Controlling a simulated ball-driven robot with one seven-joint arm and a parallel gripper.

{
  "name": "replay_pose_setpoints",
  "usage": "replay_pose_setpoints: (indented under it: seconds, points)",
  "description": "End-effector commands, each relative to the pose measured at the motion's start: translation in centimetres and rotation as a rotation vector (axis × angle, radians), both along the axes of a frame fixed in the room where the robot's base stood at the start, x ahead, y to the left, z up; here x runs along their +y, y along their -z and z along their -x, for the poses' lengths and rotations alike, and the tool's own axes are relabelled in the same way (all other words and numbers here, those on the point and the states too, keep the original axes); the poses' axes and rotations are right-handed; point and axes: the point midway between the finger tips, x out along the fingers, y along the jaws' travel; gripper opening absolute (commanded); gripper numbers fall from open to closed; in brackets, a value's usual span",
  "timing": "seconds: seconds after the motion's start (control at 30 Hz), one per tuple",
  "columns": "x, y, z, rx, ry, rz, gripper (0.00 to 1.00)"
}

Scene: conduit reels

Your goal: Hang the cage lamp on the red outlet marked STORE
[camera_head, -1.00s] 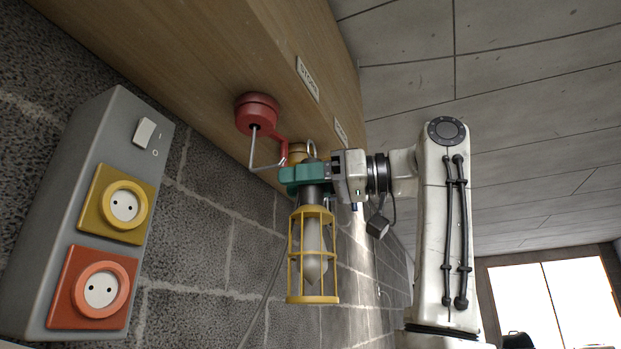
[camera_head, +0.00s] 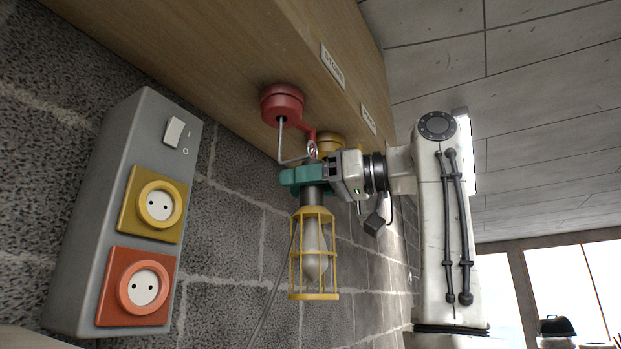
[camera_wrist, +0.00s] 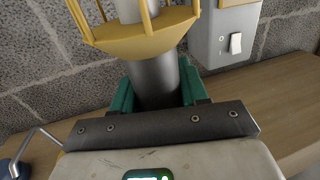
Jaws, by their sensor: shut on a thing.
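The cage lamp (camera_head: 314,258) hangs upright with its yellow cage down, and its dark neck is in my gripper (camera_head: 303,176). The teal jaws are shut on that neck; the wrist view shows the lamp (camera_wrist: 150,70) between the jaws (camera_wrist: 155,92). The lamp's small metal hook (camera_head: 312,150) sticks up above the jaws. The red outlet (camera_head: 282,104) is under the wooden beam, left of the STORE label (camera_head: 332,66). A bent grey rod and a red arm hang from it. The lamp's hook overlaps the red arm's lower end in view; I cannot tell whether they touch.
A yellow outlet (camera_head: 329,144) sits behind the red one, partly hidden, near a second label (camera_head: 368,119). A grey switch box (camera_head: 120,215) with two sockets is on the block wall at left. In the wrist view a grey rod (camera_wrist: 38,135) and dark blue part show lower left.

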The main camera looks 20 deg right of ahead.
Motion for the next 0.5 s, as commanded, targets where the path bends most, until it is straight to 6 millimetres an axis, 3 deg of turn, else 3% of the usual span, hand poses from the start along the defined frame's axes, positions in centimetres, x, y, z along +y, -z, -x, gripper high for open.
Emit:
replay_pose_setpoints:
  seconds: [0.5]
  points:
    - [1.4,0.9,-2.0,-0.001,0.001,0.001,0.0]
